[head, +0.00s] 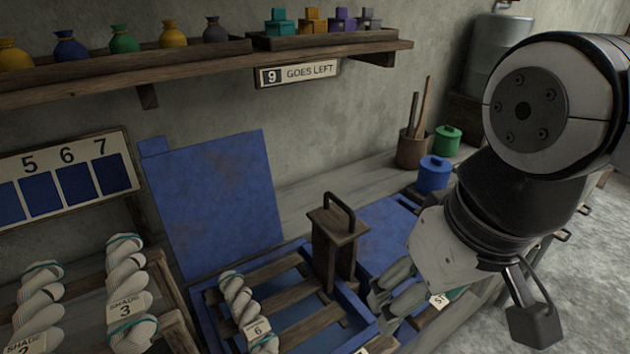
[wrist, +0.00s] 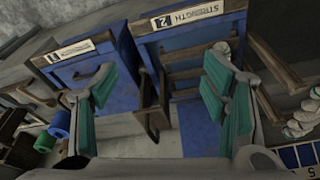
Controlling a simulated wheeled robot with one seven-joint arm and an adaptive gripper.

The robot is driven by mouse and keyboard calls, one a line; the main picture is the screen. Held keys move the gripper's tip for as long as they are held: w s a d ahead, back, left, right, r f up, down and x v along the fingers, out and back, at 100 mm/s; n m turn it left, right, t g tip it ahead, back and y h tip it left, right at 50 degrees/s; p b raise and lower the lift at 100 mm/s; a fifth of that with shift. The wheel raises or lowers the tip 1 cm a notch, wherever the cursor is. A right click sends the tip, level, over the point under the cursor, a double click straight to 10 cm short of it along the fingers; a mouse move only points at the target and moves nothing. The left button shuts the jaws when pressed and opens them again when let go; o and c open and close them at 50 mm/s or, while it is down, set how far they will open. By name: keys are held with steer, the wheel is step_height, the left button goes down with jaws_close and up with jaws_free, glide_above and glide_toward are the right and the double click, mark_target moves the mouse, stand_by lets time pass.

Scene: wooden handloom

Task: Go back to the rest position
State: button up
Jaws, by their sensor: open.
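My gripper (head: 405,292) is at the lower right of the head view, over the front of the blue boxes. In the wrist view its two teal-padded fingers (wrist: 160,110) stand wide apart with nothing held between them. The open blue box (head: 217,205) has its lid raised. A twisted grey skein tagged 6 (head: 248,312) lies on its wooden slats. A wooden piece with a dark handle (head: 338,245) stands upright at the box's right side. My fingers partly hide the second blue box (head: 385,235), which looks closed.
Skeins tagged shade 2 (head: 38,310) and shade 3 (head: 128,290) lie in a wooden rack at left. A shelf (head: 190,66) holds small sacks and colored blocks above. Blue (head: 433,176) and green (head: 446,141) pots stand behind my arm. Open floor shows at right.

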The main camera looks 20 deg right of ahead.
step_height(320, 180, up, 8)
steer(key=t+p, duration=0.1)
steer(key=p, duration=0.5)
steer(key=shift+t+p, duration=0.3)
steer(key=shift+p, duration=0.05)
steer(key=shift+c, duration=0.4)
